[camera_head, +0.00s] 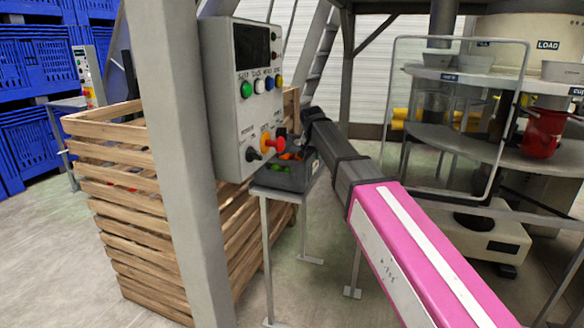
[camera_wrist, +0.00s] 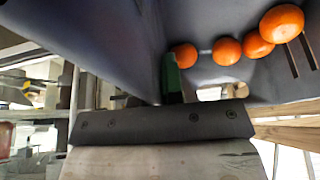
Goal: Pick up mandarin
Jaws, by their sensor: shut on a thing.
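Several orange mandarins (camera_wrist: 227,51) show inside a dark grey crate (camera_wrist: 225,15) in the wrist view. The leftmost mandarin (camera_wrist: 183,55) is partly covered by a narrow green piece (camera_wrist: 172,78) that stands up from the dark screwed bar of my wrist. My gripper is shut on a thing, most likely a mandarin. The fingertips and their contact are mostly hidden.
The crate stands on a thin-legged metal stand (camera_head: 266,240). A grey control box (camera_head: 240,100) and post (camera_head: 180,150) are close on its left, with a slatted wooden bin (camera_head: 130,220) behind. A round machine with a red pot (camera_head: 543,130) stands right.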

